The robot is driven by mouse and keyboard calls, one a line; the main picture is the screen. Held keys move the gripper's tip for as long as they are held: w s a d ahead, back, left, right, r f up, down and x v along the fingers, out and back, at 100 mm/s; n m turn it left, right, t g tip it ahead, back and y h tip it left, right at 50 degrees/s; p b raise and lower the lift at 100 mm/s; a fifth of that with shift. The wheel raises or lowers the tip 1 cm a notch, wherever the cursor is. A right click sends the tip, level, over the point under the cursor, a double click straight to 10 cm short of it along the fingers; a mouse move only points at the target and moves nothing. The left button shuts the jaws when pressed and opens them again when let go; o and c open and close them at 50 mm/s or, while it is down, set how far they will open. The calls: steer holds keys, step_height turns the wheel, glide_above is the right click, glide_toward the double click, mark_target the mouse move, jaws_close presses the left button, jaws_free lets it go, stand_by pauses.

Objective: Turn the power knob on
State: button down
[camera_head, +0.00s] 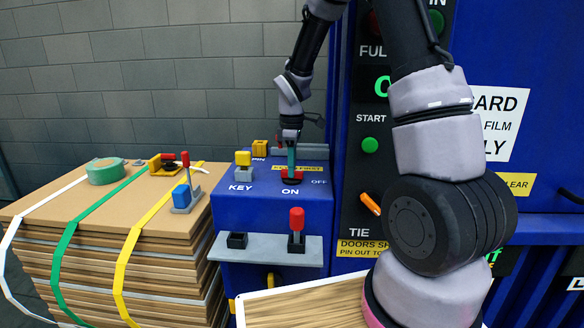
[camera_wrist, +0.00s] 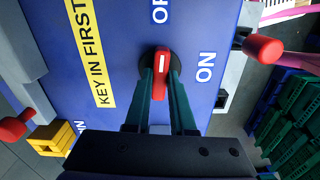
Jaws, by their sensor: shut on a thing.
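The power knob (camera_wrist: 160,84) is a red bar with a white mark on a dark round base, set in the top of the blue control box (camera_head: 230,208). In the wrist view its white mark points up toward the OFF label, and the ON label lies to its right. My gripper (camera_wrist: 160,100) has its two teal fingers on either side of the knob, shut on it. In the head view my gripper (camera_head: 291,168) reaches down onto the box top behind the ON label, and a little of the knob's red shows at the fingertips.
A yellow key block (camera_head: 243,158) and a yellow pin block (camera_head: 259,148) stand left of the knob. A red-tipped lever (camera_head: 296,218) stands on the grey front shelf (camera_head: 260,254). Strapped cardboard sheets (camera_head: 135,205) are stacked at left. A tall blue machine panel (camera_head: 365,120) rises at right.

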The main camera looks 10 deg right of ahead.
steer(key=m, duration=0.8)
steer(key=shift+m, duration=0.4)
steer(key=m, duration=0.4)
steer(key=shift+m, duration=2)
steer(key=c, duration=0.8)
jaws_free()
steer(key=shift+o, duration=0.2)
steer(key=shift+r, duration=0.15)
